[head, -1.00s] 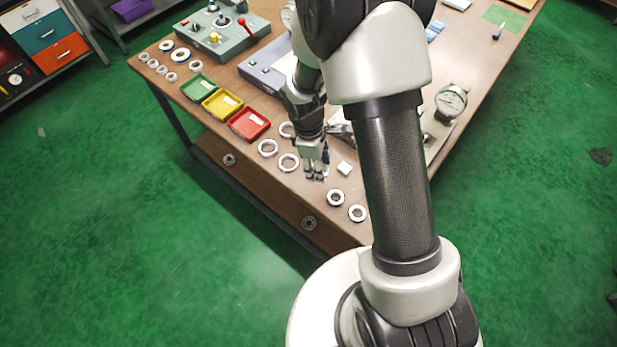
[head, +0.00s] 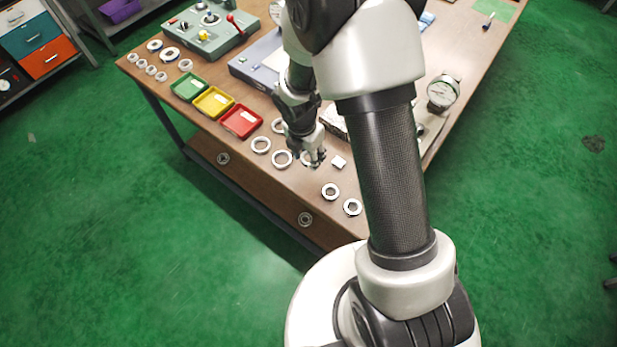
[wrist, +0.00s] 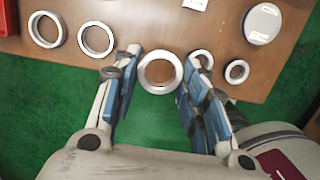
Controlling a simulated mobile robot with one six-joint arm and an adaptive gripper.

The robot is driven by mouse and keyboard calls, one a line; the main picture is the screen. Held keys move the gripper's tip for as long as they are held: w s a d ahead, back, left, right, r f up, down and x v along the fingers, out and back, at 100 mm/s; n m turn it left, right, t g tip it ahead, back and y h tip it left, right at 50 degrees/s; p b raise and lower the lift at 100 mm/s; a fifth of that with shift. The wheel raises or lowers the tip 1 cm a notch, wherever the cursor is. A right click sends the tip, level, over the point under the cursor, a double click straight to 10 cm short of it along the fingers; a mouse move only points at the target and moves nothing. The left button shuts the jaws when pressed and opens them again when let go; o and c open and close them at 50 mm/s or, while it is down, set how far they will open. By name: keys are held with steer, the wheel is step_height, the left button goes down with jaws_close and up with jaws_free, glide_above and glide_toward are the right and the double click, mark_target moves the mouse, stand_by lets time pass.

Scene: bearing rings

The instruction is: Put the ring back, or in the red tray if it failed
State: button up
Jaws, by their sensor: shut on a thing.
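My gripper (head: 313,162) is over the near part of the workbench, next to the loose rings. In the wrist view its blue-padded fingers (wrist: 163,64) are shut on a metal ring (wrist: 160,90), one finger on each side of it. Its hole faces the camera. In the head view the held ring is mostly hidden by the fingers. I cannot tell whether it touches the table. The red tray (head: 231,130) lies left of my gripper, beside the yellow tray (head: 202,109) and the green tray (head: 179,93). Only a corner of the red tray (wrist: 8,18) shows in the wrist view.
A small white block (head: 339,162) is right of the gripper. A dial gauge (head: 443,92) stands farther right.

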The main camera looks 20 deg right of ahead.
mark_target(310, 179)
step_height(310, 179, down, 11)
steer(key=b, duration=0.5)
steer(key=shift+f, duration=0.1)
steer(key=o, duration=1.2)
